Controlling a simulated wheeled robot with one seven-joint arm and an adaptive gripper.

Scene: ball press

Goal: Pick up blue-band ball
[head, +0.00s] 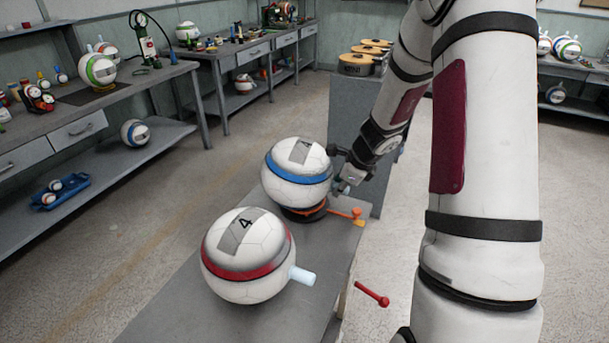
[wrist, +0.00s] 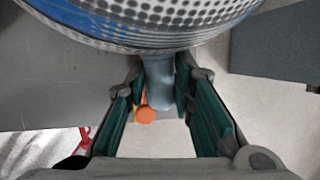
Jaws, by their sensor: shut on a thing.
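The blue-band ball (head: 297,172) is white with a blue band and a grey patch marked 4. It sits at or just above a dark and orange ring stand (head: 304,213) on the grey bench; I cannot tell whether they touch. In the wrist view the ball (wrist: 150,22) fills the top edge. My gripper (head: 345,174) is at the ball's right side. In the wrist view its green-padded fingers (wrist: 160,80) are shut on the ball's grey-blue peg (wrist: 160,84). In the head view the peg is mostly hidden by my gripper.
A red-band ball (head: 248,262) with a pale peg (head: 302,276) stands nearer on the same bench (head: 165,300). An orange lever (head: 345,213) sticks out below my gripper. A red lever (head: 372,294) juts from the bench's right side. A grey cabinet (head: 350,125) stands behind.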

